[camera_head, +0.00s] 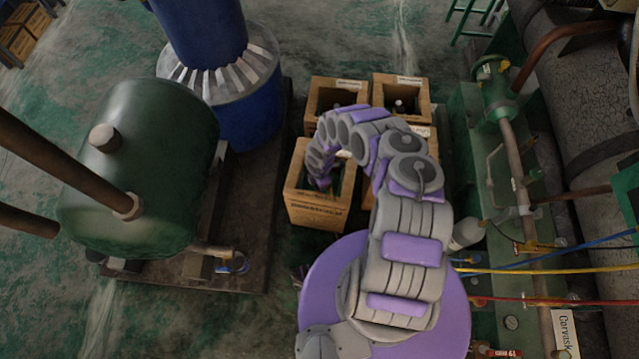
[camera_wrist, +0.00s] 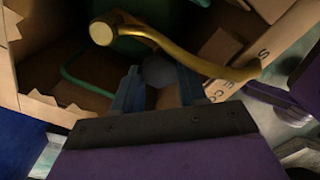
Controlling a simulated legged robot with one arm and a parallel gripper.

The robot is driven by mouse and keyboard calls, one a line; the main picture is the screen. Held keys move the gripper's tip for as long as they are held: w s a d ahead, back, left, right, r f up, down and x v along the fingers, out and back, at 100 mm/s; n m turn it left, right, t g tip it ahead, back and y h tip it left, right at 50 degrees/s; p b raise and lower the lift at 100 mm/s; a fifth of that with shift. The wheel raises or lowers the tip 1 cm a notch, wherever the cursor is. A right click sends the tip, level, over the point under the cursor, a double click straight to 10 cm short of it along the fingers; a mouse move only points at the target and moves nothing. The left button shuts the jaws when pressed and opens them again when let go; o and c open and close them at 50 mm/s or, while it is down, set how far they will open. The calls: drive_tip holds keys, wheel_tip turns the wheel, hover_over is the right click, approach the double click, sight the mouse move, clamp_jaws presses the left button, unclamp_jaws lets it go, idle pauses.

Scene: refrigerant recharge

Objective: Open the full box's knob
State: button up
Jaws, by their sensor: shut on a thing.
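My arm reaches down into the open front-left box (camera_head: 318,212) in the head view, with my gripper (camera_head: 322,182) inside it. In the wrist view, the two blue fingers of my gripper (camera_wrist: 157,85) are closed around a dark, rounded knob (camera_wrist: 158,69). The knob sits at the top of a green cylinder (camera_wrist: 135,47), which is mostly hidden in shadow. A curved brass tube (camera_wrist: 190,59) with a round end passes just beyond the fingers. The box's torn inner walls show around them. I cannot read which box is labelled full.
Two more open boxes (camera_head: 335,92) (camera_head: 402,97) stand behind, and another is partly hidden by my arm. A green tank (camera_head: 150,165) and a blue drum (camera_head: 250,105) stand left. Green machinery with pipes (camera_head: 510,150) and coloured hoses (camera_head: 560,268) lies right.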

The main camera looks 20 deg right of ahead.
drive_tip(key=shift+w+d+n, duration=0.1)
drive_tip(key=shift+n, duration=2.1)
drive_tip(key=o, duration=1.1)
drive_tip(key=shift+c, duration=0.2)
drive_tip(key=shift+r, duration=0.1)
wheel_tip(320, 180, up, 17)
drive_tip(key=p, duration=0.8)
drive_tip(key=shift+p, duration=0.4)
drive_tip(key=shift+d+r, duration=0.1)
